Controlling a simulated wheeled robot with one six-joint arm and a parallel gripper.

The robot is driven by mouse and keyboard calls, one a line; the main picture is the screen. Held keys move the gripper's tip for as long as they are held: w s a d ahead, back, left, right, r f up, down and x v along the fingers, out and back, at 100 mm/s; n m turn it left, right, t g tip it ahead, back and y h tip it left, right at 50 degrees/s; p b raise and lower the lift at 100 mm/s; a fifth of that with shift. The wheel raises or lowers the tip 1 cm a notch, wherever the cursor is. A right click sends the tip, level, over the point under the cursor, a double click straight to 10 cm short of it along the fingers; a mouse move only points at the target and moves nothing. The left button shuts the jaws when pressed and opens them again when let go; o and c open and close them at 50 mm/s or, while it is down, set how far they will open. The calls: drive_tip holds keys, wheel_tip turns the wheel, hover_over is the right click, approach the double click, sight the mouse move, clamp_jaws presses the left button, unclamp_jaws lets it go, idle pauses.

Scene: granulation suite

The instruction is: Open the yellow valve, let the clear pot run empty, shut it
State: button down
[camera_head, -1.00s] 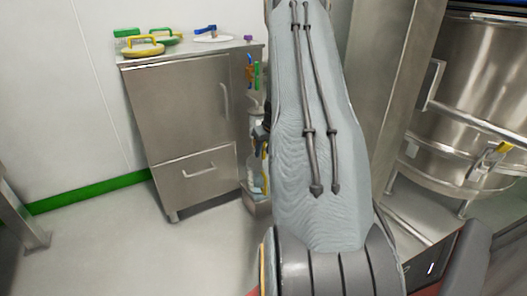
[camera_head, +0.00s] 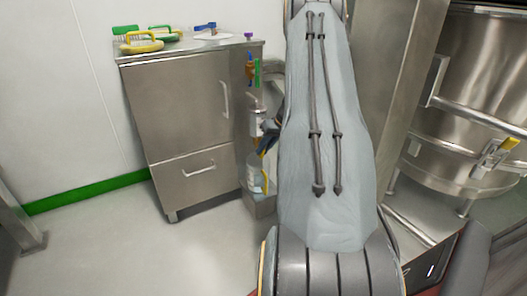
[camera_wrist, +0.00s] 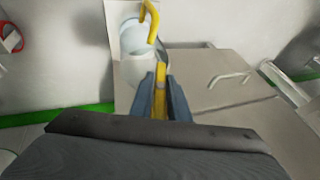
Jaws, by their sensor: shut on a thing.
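My gripper (camera_wrist: 163,92) is shut on the yellow valve's handle (camera_wrist: 161,74), which runs between the two blue-grey fingers. In the head view my gripper (camera_head: 270,136) is small and partly hidden behind my forearm, beside the cabinet's right side. The clear pot (camera_head: 255,172) stands low beside the cabinet, just below the gripper. In the wrist view a pale, rounded vessel, probably this pot (camera_wrist: 134,42), lies just beyond the fingers. A bent yellow piece (camera_wrist: 151,18) crosses its upper right. I cannot make out the liquid level.
A steel cabinet (camera_head: 175,110) stands left of the pot, with yellow and green handled tools (camera_head: 142,46) on top. A tall steel column (camera_head: 392,90) and a large steel vessel (camera_head: 480,90) stand on the right. The floor at front left is clear.

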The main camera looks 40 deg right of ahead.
drive_tip(key=y, duration=0.2)
drive_tip(key=m+t+y, duration=0.1)
drive_tip(key=y, duration=0.1)
drive_tip(key=shift+a+t+b, duration=0.15)
drive_tip(key=shift+t+b, duration=0.15)
drive_tip(key=shift+y, duration=0.4)
drive_tip(key=c, duration=1.7)
unclamp_jaws()
